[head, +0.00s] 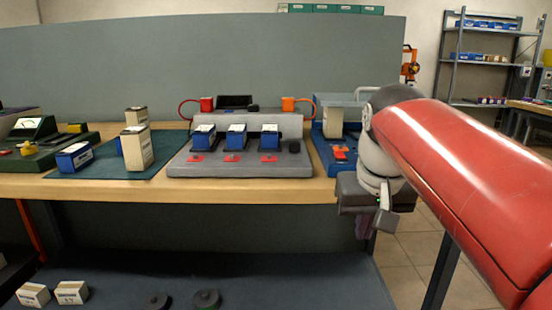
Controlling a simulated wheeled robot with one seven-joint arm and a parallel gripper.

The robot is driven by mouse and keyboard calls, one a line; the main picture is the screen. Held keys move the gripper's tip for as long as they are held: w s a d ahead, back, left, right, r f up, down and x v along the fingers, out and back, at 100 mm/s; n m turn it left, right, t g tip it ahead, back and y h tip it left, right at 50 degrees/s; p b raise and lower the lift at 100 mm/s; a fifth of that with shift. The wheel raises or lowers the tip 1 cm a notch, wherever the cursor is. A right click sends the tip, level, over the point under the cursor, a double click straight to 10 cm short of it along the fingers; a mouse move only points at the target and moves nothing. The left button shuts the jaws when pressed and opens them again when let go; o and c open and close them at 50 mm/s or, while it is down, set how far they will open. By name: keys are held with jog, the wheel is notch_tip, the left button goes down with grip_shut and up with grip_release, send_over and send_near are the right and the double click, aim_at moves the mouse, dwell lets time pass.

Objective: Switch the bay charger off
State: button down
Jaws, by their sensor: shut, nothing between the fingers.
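The bay charger (185,168) is a grey stepped unit on the workbench. Three blue batteries with white tops stand in its bays: left (204,137), middle (236,137) and right (268,137). A red patch lies in front of each. A round black knob (294,146) sits at the charger's front right; its setting is too small to read. A red clamp (207,104) and an orange clamp (288,104) show behind. My gripper (384,222) is shut and empty, beyond the bench's front right corner, apart from the charger and lower than its top.
A blue unit (322,160) stands between the charger and my arm. A dark green mat (100,171) with pale and blue batteries lies left. A grey panel (150,60) closes the back. White boxes (71,292) and dark discs (206,299) lie on the lower shelf.

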jog(key=s+f+t, duration=0.2)
jog(key=s+f, duration=1.1)
jog(key=f, duration=0.3)
jog(key=shift+d, duration=0.3)
